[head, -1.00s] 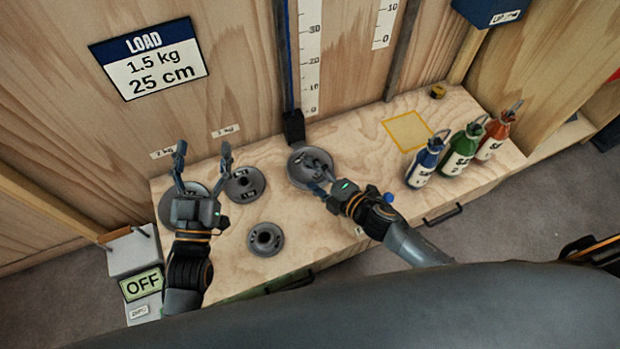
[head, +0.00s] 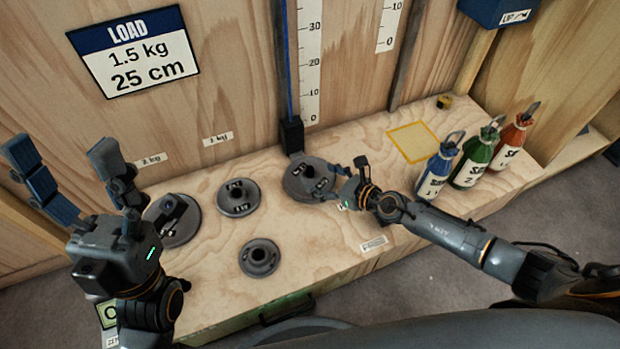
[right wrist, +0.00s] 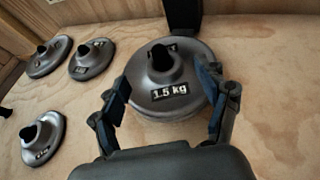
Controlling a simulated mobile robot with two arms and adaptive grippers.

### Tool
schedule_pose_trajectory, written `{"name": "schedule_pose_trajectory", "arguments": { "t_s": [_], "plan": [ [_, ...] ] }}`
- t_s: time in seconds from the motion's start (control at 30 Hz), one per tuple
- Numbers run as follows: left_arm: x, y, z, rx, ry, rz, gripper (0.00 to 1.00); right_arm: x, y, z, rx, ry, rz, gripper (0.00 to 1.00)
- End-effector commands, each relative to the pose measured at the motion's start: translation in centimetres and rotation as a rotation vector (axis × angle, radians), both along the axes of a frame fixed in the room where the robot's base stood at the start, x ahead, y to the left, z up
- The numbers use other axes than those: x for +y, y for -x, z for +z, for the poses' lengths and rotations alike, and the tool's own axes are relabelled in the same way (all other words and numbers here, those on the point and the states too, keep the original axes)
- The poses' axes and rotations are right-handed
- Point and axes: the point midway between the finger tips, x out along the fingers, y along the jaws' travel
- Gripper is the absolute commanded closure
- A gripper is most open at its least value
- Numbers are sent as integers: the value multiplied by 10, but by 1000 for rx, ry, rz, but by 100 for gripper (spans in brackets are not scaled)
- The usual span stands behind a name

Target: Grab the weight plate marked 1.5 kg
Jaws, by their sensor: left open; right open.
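The 1.5 kg weight plate (head: 299,181) is a grey disc with a central hub, lying on the wooden bench below the ruler. Its "1.5 kg" label is readable in the right wrist view (right wrist: 165,111). My right gripper (head: 346,178) is open at the plate's right side. In the right wrist view its two fingers (right wrist: 168,95) stand on either side of the plate's near part; I cannot tell whether they touch it. My left gripper (head: 70,180) is open and empty, raised at the far left, away from the plate.
Other grey plates lie to the left: a large one (head: 187,226), a smaller one (head: 238,206) and one near the front (head: 259,269). Blue (head: 433,177), green (head: 470,169) and red (head: 507,148) bottles stand at the right. A yellow-outlined square (head: 413,130) is empty.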

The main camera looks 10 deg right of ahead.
Motion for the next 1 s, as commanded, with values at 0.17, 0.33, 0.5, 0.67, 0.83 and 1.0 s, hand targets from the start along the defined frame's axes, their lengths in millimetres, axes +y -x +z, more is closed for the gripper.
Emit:
{"name": "schedule_pose_trajectory", "arguments": {
  "t_s": [0.17,0.33,0.5,0.67,0.83,1.0],
  "plan": [
    [3,13,-14,-68,22,-4,30,11,-21,-16,-1,-2,1,25],
    [3,12,-16,-65,21,-3,30,18,-31,-19,0,-2,-1,25],
    [3,12,-15,-64,21,-3,30,19,-32,-19,2,-2,-1,25],
    [3,12,-15,-64,21,-3,30,19,-32,-19,2,-2,-1,43],
    [3,12,-15,-63,20,-3,30,19,-32,-19,2,-2,-1,78],
    [3,12,-15,-63,21,-4,30,18,-31,-20,3,-1,-1,100]
  ]
}}
